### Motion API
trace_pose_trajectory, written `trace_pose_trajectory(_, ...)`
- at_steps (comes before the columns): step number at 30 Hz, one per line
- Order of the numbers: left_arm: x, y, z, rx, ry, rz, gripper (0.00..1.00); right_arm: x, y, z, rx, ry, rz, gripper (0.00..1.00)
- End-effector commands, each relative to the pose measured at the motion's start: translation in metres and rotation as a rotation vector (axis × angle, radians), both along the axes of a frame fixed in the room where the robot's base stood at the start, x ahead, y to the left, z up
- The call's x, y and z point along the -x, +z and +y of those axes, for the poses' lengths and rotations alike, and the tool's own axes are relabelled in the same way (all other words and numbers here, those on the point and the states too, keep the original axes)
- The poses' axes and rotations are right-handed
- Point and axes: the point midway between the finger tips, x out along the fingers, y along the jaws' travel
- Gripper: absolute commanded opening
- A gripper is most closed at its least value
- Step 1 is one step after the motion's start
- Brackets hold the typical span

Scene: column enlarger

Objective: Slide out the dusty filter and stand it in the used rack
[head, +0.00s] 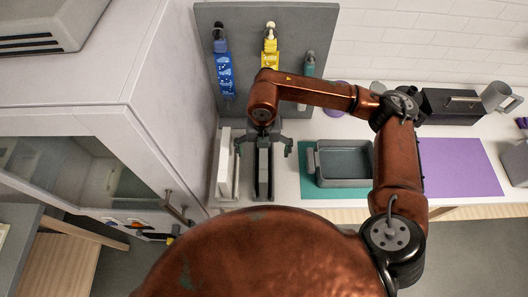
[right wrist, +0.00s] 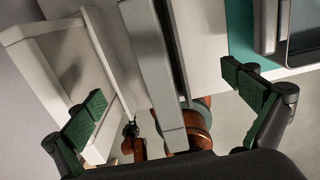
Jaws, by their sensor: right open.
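My right gripper (head: 264,148) is open. Its two fingers are spread on either side of a narrow grey plate (head: 263,168) that stands upright in a dark slotted rack (head: 263,194). The plate may be the filter; I see no clear dust on it. In the right wrist view the grey plate (right wrist: 155,80) runs between the open fingers (right wrist: 168,106), with a gap on both sides. A white rack (head: 225,190) with an upright white panel stands just left of the dark one. I cannot tell which rack is the used one. My left gripper is not in view.
A grey bin (head: 343,178) sits on a teal mat (head: 308,190) to the right, with a purple mat (head: 460,167) beyond it. A grey pegboard (head: 290,62) with hanging tools stands behind. A white cabinet with a glass door (head: 90,170) stands close on the left.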

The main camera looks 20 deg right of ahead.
Motion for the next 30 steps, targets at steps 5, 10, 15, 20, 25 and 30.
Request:
trace_pose_trajectory(5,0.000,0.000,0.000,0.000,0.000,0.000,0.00,0.000,0.001,0.000,0.000,0.000,0.000,1.00)
trace_pose_trajectory(10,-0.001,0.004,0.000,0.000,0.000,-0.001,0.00,0.000,0.007,0.000,0.000,0.000,-0.001,1.00)
trace_pose_trajectory(15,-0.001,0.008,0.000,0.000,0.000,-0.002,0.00,0.000,0.015,0.000,-0.001,0.000,-0.001,1.00)
trace_pose_trajectory(20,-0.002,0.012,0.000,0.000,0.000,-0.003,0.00,0.000,0.023,0.000,-0.001,0.000,-0.001,1.00)
trace_pose_trajectory(25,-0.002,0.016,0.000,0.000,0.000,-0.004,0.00,0.000,0.031,0.000,0.000,0.000,0.000,1.00)
trace_pose_trajectory(30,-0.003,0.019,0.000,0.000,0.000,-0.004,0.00,0.000,0.039,0.000,0.000,0.000,-0.001,1.00)
